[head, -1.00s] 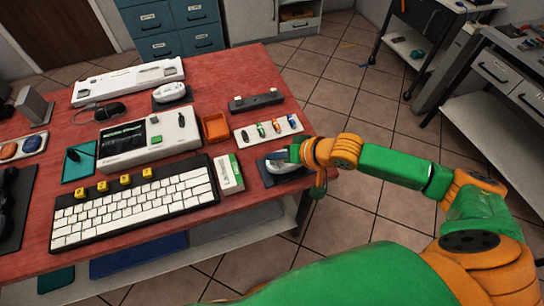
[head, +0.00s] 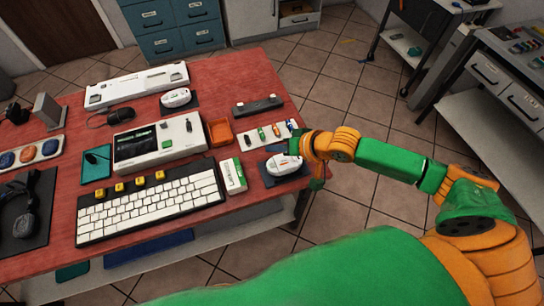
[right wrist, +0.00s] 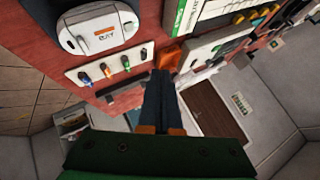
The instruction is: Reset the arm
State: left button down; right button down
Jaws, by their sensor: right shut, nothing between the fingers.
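My right arm comes in from the right in the head view. Its gripper (head: 296,143) is shut and empty, just behind the white mouse (head: 283,163) on a dark pad at the table's right edge. In the right wrist view the dark fingers (right wrist: 163,88) are together with nothing between them. The white mouse (right wrist: 98,28) shows there at upper left, apart from the fingers. The gripper partly covers the right end of a white tray (head: 253,138) with small coloured pieces in the head view. My left gripper is in neither view.
The red table (head: 235,72) holds a white keyboard (head: 150,208), a grey-white console (head: 158,145), an orange bin (head: 219,133), a green-white box (head: 232,175) and a dark bar (head: 257,106). Headphones (head: 24,215) lie at left. Open floor lies right of the table.

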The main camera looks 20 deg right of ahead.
dwell(0.3)
jog(key=s+a+f+n, duration=0.2)
jog(key=s+a+n, duration=0.2)
jog(key=s+a, duration=0.25)
jog(key=s+d+f+g+h, duration=0.3)
jog(key=s+d+h, duration=0.2)
jog(key=s+d, duration=0.6)
notch_tip(320, 180, down, 16)
jog(key=s+g, duration=0.2)
jog(key=s, duration=0.1)
jog(key=s+d+f+g+b, duration=0.1)
jog(key=s+f, duration=1)
jog(key=s, duration=0.1)
jog(key=shift+s+d+f+h, duration=0.15)
jog(key=shift+s+d+h, duration=0.05)
jog(key=shift+d+h, duration=0.1)
